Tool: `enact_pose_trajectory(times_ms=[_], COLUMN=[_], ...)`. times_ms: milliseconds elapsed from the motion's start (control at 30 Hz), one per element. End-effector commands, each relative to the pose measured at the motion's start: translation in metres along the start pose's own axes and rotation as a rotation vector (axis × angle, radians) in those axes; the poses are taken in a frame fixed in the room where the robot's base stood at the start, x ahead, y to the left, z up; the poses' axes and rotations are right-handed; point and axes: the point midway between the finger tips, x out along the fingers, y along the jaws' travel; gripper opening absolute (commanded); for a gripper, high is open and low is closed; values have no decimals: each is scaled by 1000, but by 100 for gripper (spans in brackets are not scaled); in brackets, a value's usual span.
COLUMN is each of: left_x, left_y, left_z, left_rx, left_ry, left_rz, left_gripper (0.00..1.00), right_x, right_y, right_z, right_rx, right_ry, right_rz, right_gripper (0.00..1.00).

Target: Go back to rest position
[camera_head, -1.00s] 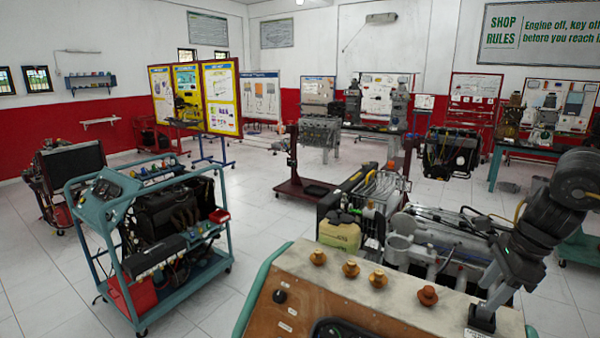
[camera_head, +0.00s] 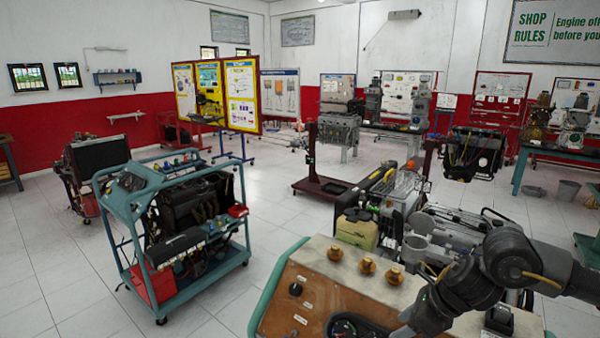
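My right arm comes in from the right and bends low over the near trainer console (camera_head: 330,262). Its dark grey wrist links cover part of the console's top. The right gripper (camera_head: 407,322) is at the lower edge of the view, over the front of the console. Only a small pale part of it shows, so I cannot tell whether it is open or shut, or whether it holds anything. My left arm and gripper are not in view.
Three brass knobs (camera_head: 367,266) stand on the console beside my arm. A gauge (camera_head: 345,327) and a black block (camera_head: 498,318) are close by. An engine (camera_head: 430,235) stands behind. A teal engine cart (camera_head: 128,215) is at left, with clear floor (camera_head: 215,318) between.

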Motion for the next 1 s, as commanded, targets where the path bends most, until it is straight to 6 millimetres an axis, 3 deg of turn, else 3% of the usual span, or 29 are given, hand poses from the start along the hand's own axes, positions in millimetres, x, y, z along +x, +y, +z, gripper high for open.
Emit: enact_pose_trajectory(times_ms=[33,200,333,467,567,667,800,933,967,1000], left_x=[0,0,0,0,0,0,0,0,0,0], left_y=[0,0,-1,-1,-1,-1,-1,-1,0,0], left_z=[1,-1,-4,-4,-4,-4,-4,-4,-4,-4], left_rx=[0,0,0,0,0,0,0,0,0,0], left_ry=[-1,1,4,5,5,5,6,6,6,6], left_rz=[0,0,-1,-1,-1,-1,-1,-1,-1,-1], left_gripper=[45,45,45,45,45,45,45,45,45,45], right_x=[27,78,92,95,95,96,99,98,97,95], right_y=[27,99,140,159,161,157,157,170,174,179], right_z=[12,58,81,84,69,34,-43,-114,-128,-146], right_rx=[58,400,770,1221,1611,2032,2626,3045,-3017,-2932], right_ry=[-57,-286,-437,-550,-608,-641,-661,-669,649,615], right_rz=[33,122,208,283,319,316,231,86,-49,0], right_gripper=[48,48,48,48,48,48,48,48,48,48])
